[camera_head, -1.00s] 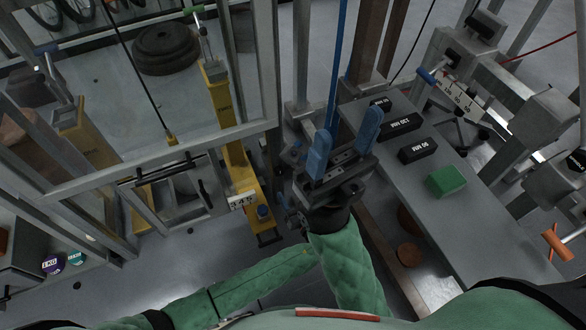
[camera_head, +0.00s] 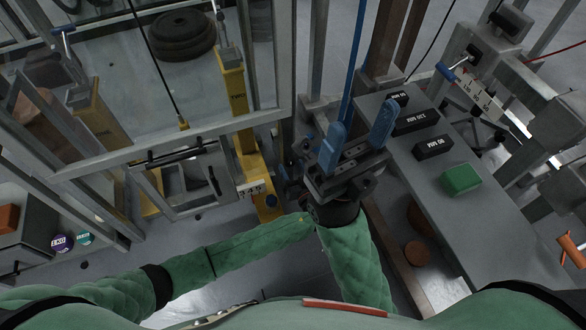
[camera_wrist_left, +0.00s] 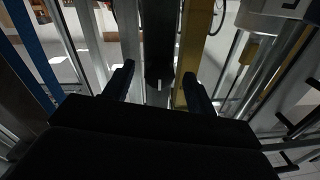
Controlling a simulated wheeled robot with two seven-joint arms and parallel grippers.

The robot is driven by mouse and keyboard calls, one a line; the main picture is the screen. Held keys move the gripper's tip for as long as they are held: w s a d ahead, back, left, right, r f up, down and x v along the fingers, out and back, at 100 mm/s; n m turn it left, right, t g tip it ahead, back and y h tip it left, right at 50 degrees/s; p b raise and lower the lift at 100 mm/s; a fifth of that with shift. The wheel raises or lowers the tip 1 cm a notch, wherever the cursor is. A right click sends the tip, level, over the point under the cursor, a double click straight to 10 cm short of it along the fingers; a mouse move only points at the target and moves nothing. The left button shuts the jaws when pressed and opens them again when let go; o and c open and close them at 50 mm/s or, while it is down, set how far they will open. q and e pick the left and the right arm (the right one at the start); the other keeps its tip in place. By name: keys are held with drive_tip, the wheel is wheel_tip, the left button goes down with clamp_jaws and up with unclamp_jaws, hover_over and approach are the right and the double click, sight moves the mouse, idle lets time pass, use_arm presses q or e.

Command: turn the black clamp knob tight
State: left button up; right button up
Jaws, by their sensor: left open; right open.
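My left gripper (camera_wrist_left: 159,72) is open in the left wrist view, its two dark fingers apart. A dark upright form (camera_wrist_left: 158,45) with a small white mark stands between or behind the fingers; I cannot tell whether it is the black clamp knob. In the head view my left gripper (camera_head: 297,160) is mostly hidden behind my right one, beside the yellow post. My right gripper (camera_head: 360,145) is open and empty, its two blue fingers raised and apart. I cannot make out the black clamp knob in the head view.
A yellow post (camera_head: 243,135) with a number tag stands left of the grippers. A grey metal frame (camera_head: 130,152) with a black handle is further left. A grey bench (camera_head: 470,225) at right holds black labelled blocks (camera_head: 415,122) and a green block (camera_head: 461,179). Blue cables hang behind my right gripper.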

use_arm(q)
drive_tip(key=c, duration=1)
